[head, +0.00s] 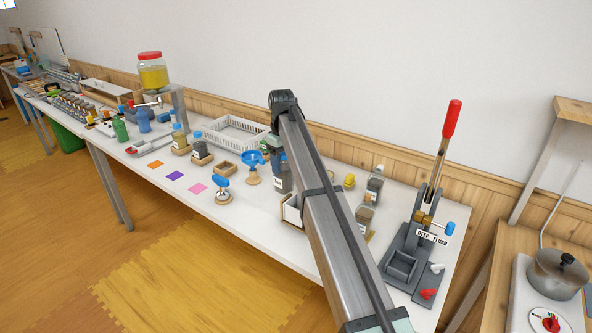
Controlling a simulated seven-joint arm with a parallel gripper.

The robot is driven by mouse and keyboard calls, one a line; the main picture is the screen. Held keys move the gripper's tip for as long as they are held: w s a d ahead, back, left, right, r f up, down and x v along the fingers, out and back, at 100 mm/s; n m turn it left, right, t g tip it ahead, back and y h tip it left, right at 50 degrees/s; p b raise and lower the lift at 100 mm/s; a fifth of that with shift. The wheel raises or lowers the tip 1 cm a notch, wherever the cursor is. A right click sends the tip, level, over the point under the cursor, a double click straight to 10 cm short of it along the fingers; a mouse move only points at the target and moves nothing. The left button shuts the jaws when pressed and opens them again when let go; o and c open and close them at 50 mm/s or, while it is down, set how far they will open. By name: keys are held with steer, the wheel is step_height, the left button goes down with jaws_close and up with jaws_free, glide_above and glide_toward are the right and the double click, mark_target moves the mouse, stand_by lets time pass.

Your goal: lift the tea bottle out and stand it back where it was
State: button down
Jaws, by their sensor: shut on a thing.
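My gripper (268,146) is at the middle of the bench, mostly hidden behind my own arm, and its fingers cannot be made out clearly. Just below it is a dark grey bottle (283,180) with a small pale label, which appears to be the tea bottle held in the shut gripper. The label is too small to read, and my arm covers the bottle's right side. A white open-topped box (291,212) stands just below the bottle, partly hidden by my arm. Whether the bottle's base is inside or above it cannot be told.
A white basket (233,133) is behind. Blue-capped bottles (202,153) stand further left. A lever press (412,250) is at right.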

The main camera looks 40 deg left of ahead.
steer(key=s+a+f+n, duration=0.1)
steer(key=s+a+f, duration=0.2)
steer(key=a, duration=0.5)
steer(key=shift+s+f, duration=0.15)
steer(key=shift+f, duration=0.15)
steer(key=shift+f, duration=2.75)
steer(key=shift+f, duration=0.65)
stand_by(0.3)
steer(key=shift+c, duration=1.1)
jaws_free()
